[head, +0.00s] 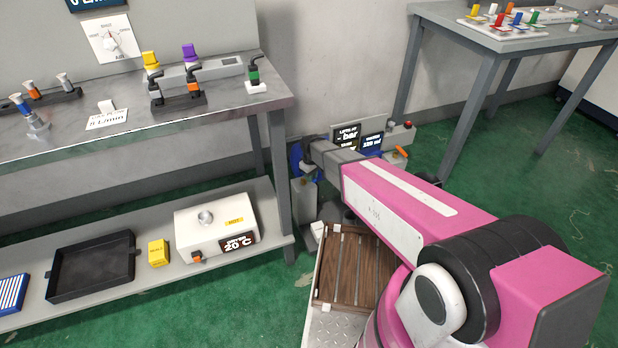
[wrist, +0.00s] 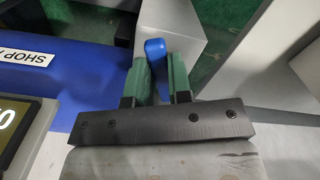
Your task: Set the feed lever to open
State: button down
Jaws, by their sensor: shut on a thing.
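A blue lever handle (wrist: 155,50) stands between the two green fingers of my gripper (wrist: 159,68) in the wrist view. My gripper is shut on it, with its rounded tip showing beyond the fingers. No label for the lever can be read, so I cannot tell its marked position. In the head view, my arm reaches to the low equipment by the wall. The fingers and the lever are hidden there behind my wrist.
A blue body with a "SHOP A..." label (wrist: 30,55) lies left of my gripper, and a grey box (wrist: 175,30) is just beyond. Dark display signs (head: 348,138) stand by my wrist. The workbench (head: 200,125) with its lower shelf is to the left.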

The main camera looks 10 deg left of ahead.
jog(key=n, duration=0.1)
jog(key=w+n, duration=0.1)
jog(key=n, duration=0.1)
jog(key=shift+w+d, duration=0.1)
jog(key=shift+d, duration=0.15)
jog(key=n, duration=0.1)
jog(key=w+n, duration=0.1)
jog(key=n, duration=0.1)
jog(key=shift+w+d+n, duration=0.1)
jog(key=shift+w+n, duration=0.1)
jog(key=shift+n, duration=0.1)
jog(key=w+n, duration=0.1)
jog(key=n, duration=0.2)
jog(key=shift+w, duration=0.2)
jog(key=shift+w+a+n, duration=0.2)
jog(key=shift+w+n, duration=0.1)
jog(key=shift+n, duration=0.65)
jog(key=shift+w+a+n, duration=0.15)
jog(key=shift+w+n, duration=0.1)
jog(key=shift+n, duration=0.7)
jog(key=c, duration=1)
grip_release()
jog(key=shift+c, duration=0.2)
jog(key=shift+r, duration=0.1)
notch_tip(320, 180, up, 11)
jog(key=shift+f, duration=0.2)
